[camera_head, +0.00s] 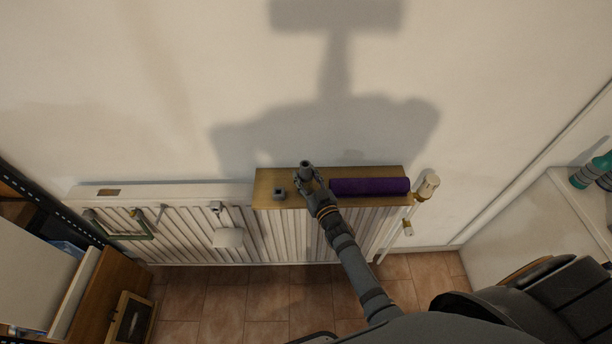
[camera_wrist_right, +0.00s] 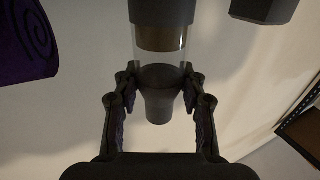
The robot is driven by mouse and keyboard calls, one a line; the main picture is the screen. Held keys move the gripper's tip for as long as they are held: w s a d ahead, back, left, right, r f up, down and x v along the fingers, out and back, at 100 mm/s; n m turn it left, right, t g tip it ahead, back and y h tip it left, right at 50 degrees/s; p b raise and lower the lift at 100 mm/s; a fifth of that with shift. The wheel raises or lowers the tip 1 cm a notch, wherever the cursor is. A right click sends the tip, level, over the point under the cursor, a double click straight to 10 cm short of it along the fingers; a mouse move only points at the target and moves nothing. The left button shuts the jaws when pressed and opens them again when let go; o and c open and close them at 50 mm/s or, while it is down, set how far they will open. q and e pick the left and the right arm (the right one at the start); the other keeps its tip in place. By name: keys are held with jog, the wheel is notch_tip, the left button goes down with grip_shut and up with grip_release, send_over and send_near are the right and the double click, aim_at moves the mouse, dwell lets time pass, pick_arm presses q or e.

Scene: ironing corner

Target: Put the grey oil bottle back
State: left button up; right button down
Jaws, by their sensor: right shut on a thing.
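My right gripper (camera_head: 308,182) is over the wooden shelf (camera_head: 264,182) above the radiator, shut on the grey oil bottle (camera_head: 306,165). In the right wrist view, the bottle (camera_wrist_right: 162,45) is clear with a brown content between dark grey ends. The two fingers of the gripper (camera_wrist_right: 160,90) hold it from both sides near one dark end. I cannot tell whether the bottle touches the shelf. My left gripper is not in view.
A purple roll (camera_head: 368,187) lies on the shelf just right of the gripper. A small grey square item (camera_head: 279,194) stands to its left. The shelf's left end is bare. A white radiator (camera_head: 180,235) is below, with a valve (camera_head: 428,186) at right.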

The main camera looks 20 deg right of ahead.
jog(key=shift+f, duration=0.25)
jog(key=c, duration=0.7)
grip_release()
jog(key=shift+s+f, duration=0.1)
jog(key=shift+s, duration=0.2)
jog(key=s, duration=0.3)
jog(key=s+d, duration=0.1)
jog(key=s, duration=0.7)
jog(key=shift+s+d, duration=0.15)
jog(key=shift+d, duration=0.05)
